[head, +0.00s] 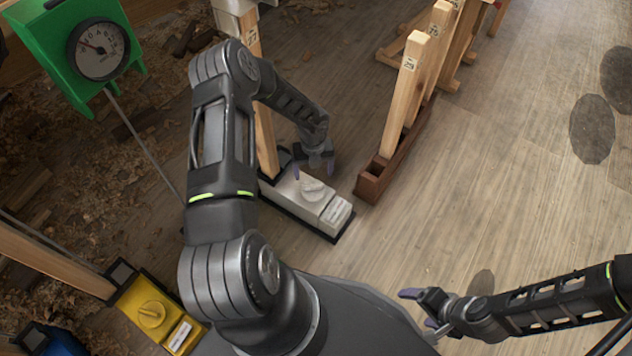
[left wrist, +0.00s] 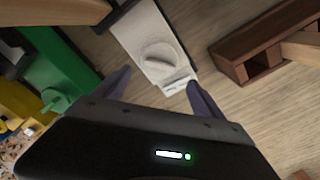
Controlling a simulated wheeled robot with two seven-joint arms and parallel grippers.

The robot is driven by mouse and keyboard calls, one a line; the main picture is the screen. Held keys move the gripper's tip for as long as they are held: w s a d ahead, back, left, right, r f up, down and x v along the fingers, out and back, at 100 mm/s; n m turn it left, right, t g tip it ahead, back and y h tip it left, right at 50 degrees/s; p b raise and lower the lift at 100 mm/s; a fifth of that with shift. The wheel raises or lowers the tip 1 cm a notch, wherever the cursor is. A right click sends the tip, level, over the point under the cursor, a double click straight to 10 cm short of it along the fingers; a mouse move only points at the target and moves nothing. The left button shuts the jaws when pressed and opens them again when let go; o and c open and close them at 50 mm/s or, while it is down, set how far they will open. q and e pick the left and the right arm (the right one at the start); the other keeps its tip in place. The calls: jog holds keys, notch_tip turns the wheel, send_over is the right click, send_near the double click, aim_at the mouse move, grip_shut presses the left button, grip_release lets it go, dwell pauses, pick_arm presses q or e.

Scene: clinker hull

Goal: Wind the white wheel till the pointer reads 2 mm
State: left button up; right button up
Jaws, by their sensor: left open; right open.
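The white wheel (head: 312,190), a round knob with a raised grip bar, sits on top of a white block (head: 285,183) on the floor. In the left wrist view the wheel (left wrist: 160,58) lies just beyond and between my open fingers. My left gripper (head: 315,172) is above the wheel, fingers down; I see no contact with it. The dial gauge (head: 98,50) is on a green housing (head: 48,38) at upper left. Its needle points up and left, but the figures are too small to read surely. My right gripper (head: 421,308) is open and empty, low at the right.
A yellow block with its own knob (head: 152,314) stands at lower left, with a blue one (head: 62,342) beside it. A brown wooden trough (head: 378,178) with upright timber lies right of the white block.

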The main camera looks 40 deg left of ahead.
aim_at(313, 185)
pick_arm(q)
jog(key=shift+f, duration=0.1)
notch_tip(313, 185, down, 8)
jog(key=b, duration=0.2)
jog(key=shift+b, duration=0.4)
jog(key=shift+r, duration=0.2)
jog(key=shift+c, duration=0.6)
jog(key=c, duration=1.2)
jog(key=shift+c, duration=0.2)
jog(key=shift+m, duration=0.4)
